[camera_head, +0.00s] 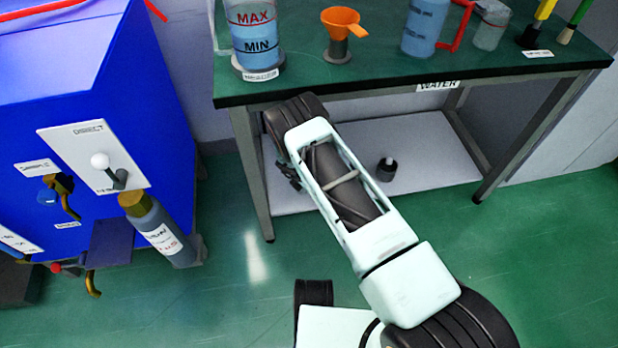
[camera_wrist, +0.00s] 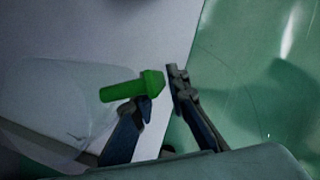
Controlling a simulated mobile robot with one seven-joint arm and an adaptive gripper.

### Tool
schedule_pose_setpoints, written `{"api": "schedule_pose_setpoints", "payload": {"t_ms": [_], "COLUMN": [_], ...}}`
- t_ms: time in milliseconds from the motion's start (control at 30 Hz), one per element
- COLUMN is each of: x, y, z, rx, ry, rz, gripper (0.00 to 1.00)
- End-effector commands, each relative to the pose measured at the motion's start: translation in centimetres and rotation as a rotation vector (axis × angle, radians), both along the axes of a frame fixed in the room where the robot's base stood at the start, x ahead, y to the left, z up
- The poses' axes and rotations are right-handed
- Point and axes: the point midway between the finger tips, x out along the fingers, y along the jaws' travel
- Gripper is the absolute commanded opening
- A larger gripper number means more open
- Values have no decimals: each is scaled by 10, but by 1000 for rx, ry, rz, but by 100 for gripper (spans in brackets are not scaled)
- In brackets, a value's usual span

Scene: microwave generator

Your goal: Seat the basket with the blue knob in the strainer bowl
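In the wrist view my gripper (camera_wrist: 160,90) shows two dark fingers with a gap between their tips and nothing clearly held. I cannot make out a basket with a blue knob or a strainer bowl.
The green-topped table (camera_head: 380,72) holds a water container (camera_head: 251,35), an orange funnel (camera_head: 343,20) and a blue bottle (camera_head: 424,28). A small black object (camera_head: 387,170) stands on its pale lower shelf (camera_head: 425,145). A labelled grey cylinder (camera_head: 158,232) stands beside the machine. Green floor is clear between.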

Motion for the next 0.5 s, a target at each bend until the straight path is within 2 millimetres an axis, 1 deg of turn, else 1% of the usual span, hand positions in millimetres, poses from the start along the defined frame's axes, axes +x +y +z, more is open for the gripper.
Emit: {"api": "schedule_pose_setpoints", "payload": {"t_ms": [233, 267, 367, 500], "x": [0, 0, 0, 0], "y": [1, 1, 1, 1], "z": [0, 0, 0, 0], "rx": [0, 0, 0, 1], "ry": [0, 0, 0, -1], "rz": [-1, -1, -1, -1], "gripper": [14, 12, 1, 0]}}
